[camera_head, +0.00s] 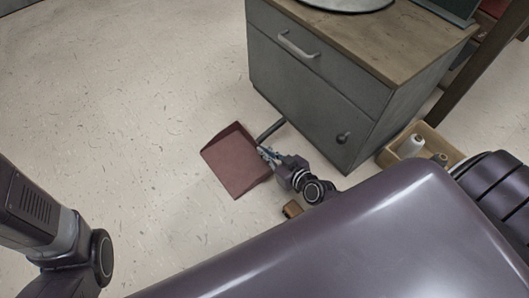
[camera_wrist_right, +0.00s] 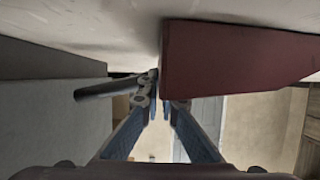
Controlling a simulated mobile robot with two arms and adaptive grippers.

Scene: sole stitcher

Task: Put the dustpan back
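The dustpan (camera_head: 235,162) is a dull red pan with a dark handle (camera_head: 270,131), low at the floor left of the grey cabinet. My right gripper (camera_head: 267,154) is at the pan's handle-side edge. In the right wrist view, the pan (camera_wrist_right: 225,58) fills the upper right and the handle (camera_wrist_right: 106,88) points left. The right gripper's fingers (camera_wrist_right: 163,100) are close together where handle and pan meet. The pan hides part of the right-hand finger, so I cannot tell whether they clamp it. My left gripper is out of view; only part of its arm shows.
The grey cabinet (camera_head: 318,92) with a wooden top stands just beyond the right gripper. A tan box (camera_head: 437,141) with spools stands at its right. A small brown object (camera_head: 292,209) lies on the floor near my right wrist. The floor (camera_head: 110,100) at left is clear.

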